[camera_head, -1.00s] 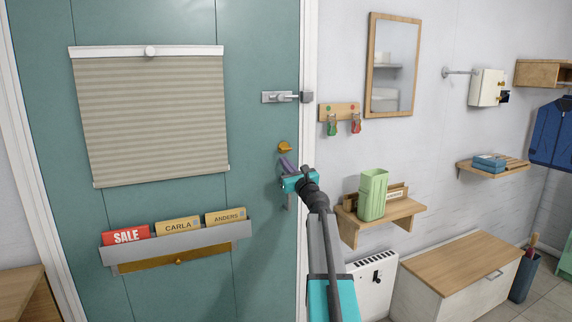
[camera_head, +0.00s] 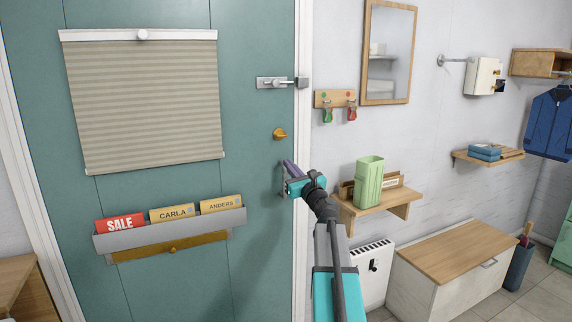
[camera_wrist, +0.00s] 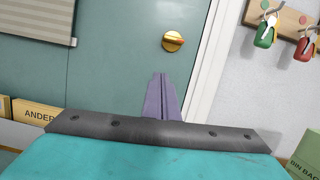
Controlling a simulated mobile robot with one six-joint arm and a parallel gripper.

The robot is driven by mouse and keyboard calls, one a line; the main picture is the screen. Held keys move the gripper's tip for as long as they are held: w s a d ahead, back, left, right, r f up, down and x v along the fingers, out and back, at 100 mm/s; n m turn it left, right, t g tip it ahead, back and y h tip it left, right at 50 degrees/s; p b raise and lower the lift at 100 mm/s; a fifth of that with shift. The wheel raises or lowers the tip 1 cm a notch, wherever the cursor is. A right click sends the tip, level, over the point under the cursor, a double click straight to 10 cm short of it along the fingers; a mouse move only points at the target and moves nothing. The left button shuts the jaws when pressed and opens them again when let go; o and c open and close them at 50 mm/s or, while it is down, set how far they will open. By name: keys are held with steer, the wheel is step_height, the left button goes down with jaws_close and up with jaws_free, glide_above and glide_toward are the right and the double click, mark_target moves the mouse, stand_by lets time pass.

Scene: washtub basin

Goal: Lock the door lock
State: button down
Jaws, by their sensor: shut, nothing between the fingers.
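The teal door (camera_head: 180,190) is shut, as far as I can see. A brass turn-knob lock (camera_head: 279,134) sits near its right edge. It also shows above the fingers in the wrist view (camera_wrist: 173,41). A silver slide bolt (camera_head: 274,83) is mounted higher, with its bar reaching toward the frame at the right. My gripper (camera_head: 289,166) is below and slightly right of the brass knob, with its purple fingers together and empty. In the wrist view the fingers (camera_wrist: 160,98) point toward the door, apart from the knob. A grey door handle is mostly hidden behind the gripper.
A letter rack (camera_head: 170,238) with cards hangs on the door under a blind (camera_head: 145,105). On the right wall are a key rack (camera_head: 335,98) and a small shelf (camera_head: 385,205) holding a green container (camera_head: 369,182). A heater (camera_head: 373,268) and bench (camera_head: 450,265) stand below.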

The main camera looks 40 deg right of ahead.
steer(key=shift+v, duration=1.2)
